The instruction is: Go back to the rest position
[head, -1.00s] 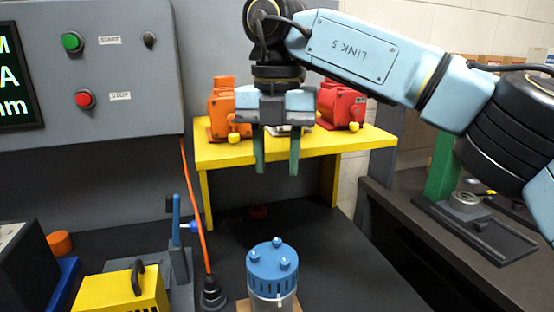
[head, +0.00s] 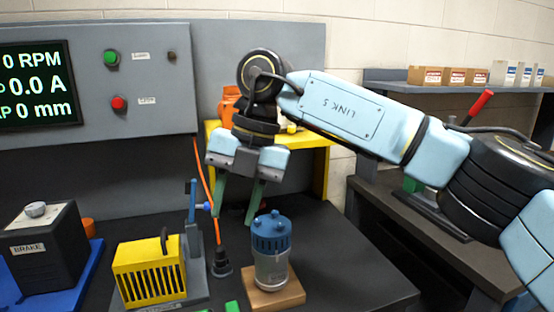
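My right gripper (head: 236,205) hangs in the middle of the head view, its two green fingers apart with nothing between them. It points down, slightly tilted, above and a little left of a blue-topped grey motor (head: 271,262). The motor stands upright on a wooden block (head: 290,294), apart from the fingers. An orange motor (head: 229,105) sits on the yellow stand (head: 318,141) behind my arm and is mostly hidden by it. My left gripper does not show.
A yellow slotted box (head: 148,272) and a blue-handled clamp (head: 193,215) stand left of the motor. A black brake unit (head: 42,250) is at far left. A control panel (head: 150,70) is behind. The dark bench (head: 345,260) is clear right of the motor.

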